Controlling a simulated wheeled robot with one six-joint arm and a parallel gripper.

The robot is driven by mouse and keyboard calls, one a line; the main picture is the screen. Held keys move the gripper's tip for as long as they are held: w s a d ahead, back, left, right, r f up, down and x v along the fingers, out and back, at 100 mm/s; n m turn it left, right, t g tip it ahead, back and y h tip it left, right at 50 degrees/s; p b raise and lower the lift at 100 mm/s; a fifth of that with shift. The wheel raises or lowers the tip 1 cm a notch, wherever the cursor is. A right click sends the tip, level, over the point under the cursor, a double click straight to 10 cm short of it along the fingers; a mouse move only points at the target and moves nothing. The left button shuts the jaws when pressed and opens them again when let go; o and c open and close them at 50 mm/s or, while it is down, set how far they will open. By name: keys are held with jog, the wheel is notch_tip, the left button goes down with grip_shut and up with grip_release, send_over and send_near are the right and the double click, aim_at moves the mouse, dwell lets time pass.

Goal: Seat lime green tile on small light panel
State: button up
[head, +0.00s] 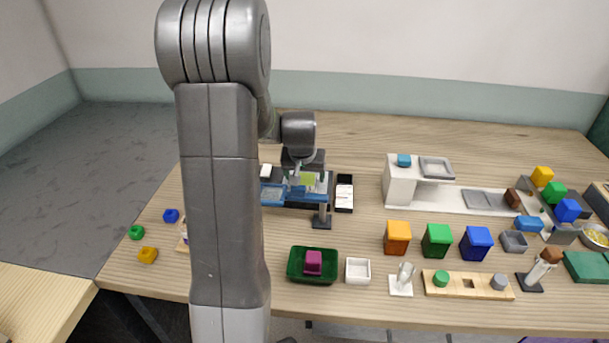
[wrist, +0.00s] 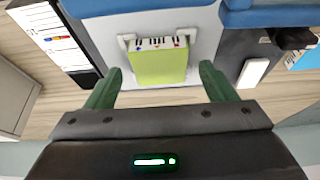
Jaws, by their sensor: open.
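The lime green tile (wrist: 159,68) is on the small light panel (wrist: 202,48), between small white brackets at its upper sides. A strip with black marks and coloured dots runs along its upper edge. I cannot tell whether the tile lies fully flush. My gripper (wrist: 161,74) is open, its green fingers on either side of the tile with visible gaps and nothing held. In the head view the tile (head: 307,179) shows small beneath my gripper (head: 297,178), and my arm hides part of that area.
Blue parts (wrist: 262,15) flank the panel. A black tray with white cards (head: 344,193) stands just to its right. A green tray with a magenta block (head: 313,262), a white dish (head: 358,270) and coloured bins (head: 437,240) stand nearer the front edge. Table behind the panel is clear.

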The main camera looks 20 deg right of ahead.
jog(key=v, duration=1.3)
jog(key=shift+r, duration=0.2)
jog(key=shift+a+f, duration=0.1)
jog(key=shift+f, duration=0.05)
jog(key=x, duration=1.3)
jog(key=shift+f, duration=0.15)
jog(key=shift+w+d+r+p, duration=0.15)
jog(key=shift+d+r+p, duration=0.05)
jog(key=shift+r+p, duration=1)
jog(key=shift+r, duration=0.2)
jog(key=shift+f, duration=0.1)
